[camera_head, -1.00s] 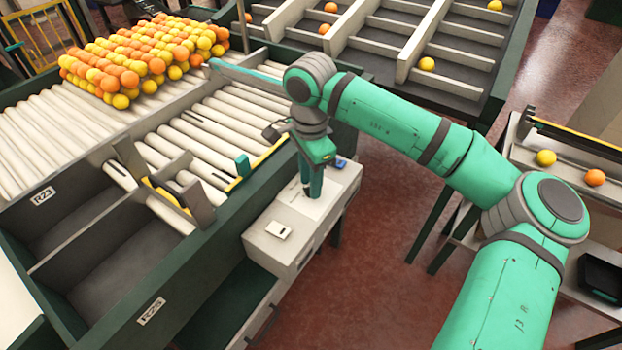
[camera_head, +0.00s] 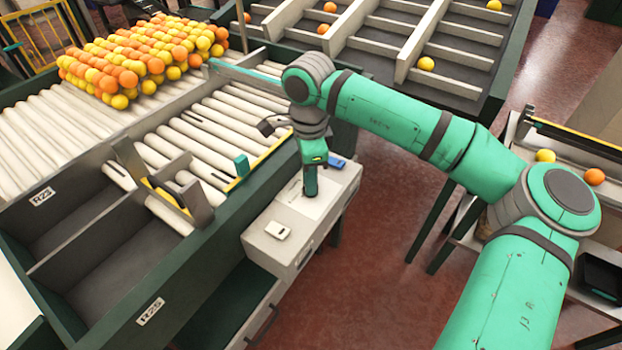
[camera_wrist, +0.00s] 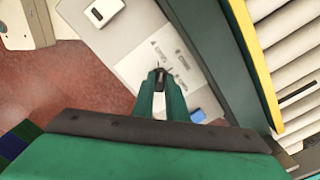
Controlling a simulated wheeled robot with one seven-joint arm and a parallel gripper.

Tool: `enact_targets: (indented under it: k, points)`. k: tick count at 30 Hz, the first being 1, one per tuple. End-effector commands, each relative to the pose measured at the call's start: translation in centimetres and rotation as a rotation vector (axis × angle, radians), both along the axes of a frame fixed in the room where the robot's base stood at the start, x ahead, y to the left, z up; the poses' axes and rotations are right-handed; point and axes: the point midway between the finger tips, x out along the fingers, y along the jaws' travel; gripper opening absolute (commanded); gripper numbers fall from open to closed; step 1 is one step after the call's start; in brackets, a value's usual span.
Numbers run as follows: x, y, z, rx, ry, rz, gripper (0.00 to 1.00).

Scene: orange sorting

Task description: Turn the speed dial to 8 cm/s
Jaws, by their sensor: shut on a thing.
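My gripper (camera_head: 310,193) points down at the white panel on top of the grey control box (camera_head: 268,247). Its fingertips (camera_wrist: 160,74) are close together at the panel in the wrist view. They are shut on the small dark speed dial (camera_wrist: 159,80), which is mostly hidden between them. Printed marks show on the white panel (camera_wrist: 168,47) just beyond the fingertips; they are too small to read. In the head view the fingers hide the dial.
A small white device (camera_head: 278,230) and a blue item (camera_head: 337,161) sit on the box on either side of my gripper. The green sorting frame with rollers (camera_head: 215,125) runs close along the box's left. Oranges and yellow fruit (camera_head: 150,55) are piled at the back.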

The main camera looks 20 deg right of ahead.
Motion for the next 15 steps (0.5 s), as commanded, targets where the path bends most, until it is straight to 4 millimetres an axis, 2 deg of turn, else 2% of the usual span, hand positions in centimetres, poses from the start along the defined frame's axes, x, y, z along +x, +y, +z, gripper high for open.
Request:
enact_targets:
  k: [15]
  points:
    - [0.06, -0.31, 0.12, 0.001, -0.003, -0.493, 0.00]
